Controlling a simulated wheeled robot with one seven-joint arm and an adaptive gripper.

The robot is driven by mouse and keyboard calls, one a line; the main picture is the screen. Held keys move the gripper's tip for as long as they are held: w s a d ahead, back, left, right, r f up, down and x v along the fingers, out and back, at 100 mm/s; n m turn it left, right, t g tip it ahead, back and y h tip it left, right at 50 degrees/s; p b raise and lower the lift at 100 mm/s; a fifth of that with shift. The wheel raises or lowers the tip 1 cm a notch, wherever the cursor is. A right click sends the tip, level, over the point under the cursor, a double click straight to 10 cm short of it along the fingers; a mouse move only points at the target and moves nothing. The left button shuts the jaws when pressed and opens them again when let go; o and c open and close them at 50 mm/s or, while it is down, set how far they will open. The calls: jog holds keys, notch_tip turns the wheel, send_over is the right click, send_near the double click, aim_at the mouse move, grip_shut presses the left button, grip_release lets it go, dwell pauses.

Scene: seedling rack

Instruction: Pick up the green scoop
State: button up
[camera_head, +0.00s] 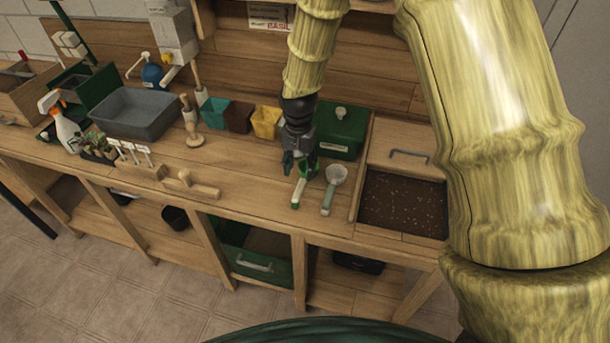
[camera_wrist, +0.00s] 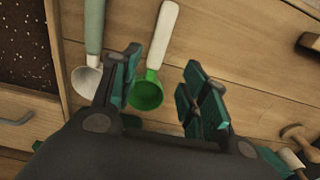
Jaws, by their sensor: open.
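The green scoop (camera_wrist: 146,94) has a green bowl and a white handle. In the wrist view its bowl lies between my open fingers, nearer the left one, and its handle runs up out of the picture. My gripper (camera_wrist: 163,75) is open and points down at the bench with nothing held. In the head view my gripper (camera_head: 298,165) is over the bowl end of the green scoop (camera_head: 298,189) and hides part of it. The handle shows, with a green end toward the bench's front edge. I cannot tell the exact height of my fingers above it.
A second scoop (camera_head: 327,198) with a pale bowl and grey-green handle lies close to the right. A soil bed (camera_head: 403,203) is further right. A green lidded box (camera_head: 341,130) and small pots (camera_head: 266,122) stand behind. Wooden tools (camera_head: 190,186) lie left.

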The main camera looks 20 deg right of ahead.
aim_at(302, 181)
jog(key=shift+f, duration=1)
jog(key=shift+s+d+f+p, duration=0.1)
jog(key=shift+d+f+p, duration=0.1)
jog(key=shift+f+p, duration=0.55)
jog(key=shift+s+d+f+p, duration=0.1)
jog(key=shift+d+f+p, duration=0.1)
jog(key=shift+f+p, duration=0.5)
jog(key=shift+w+f, duration=0.1)
jog(key=shift+f, duration=1.05)
jog(key=shift+c, duration=0.4)
grip_shut()
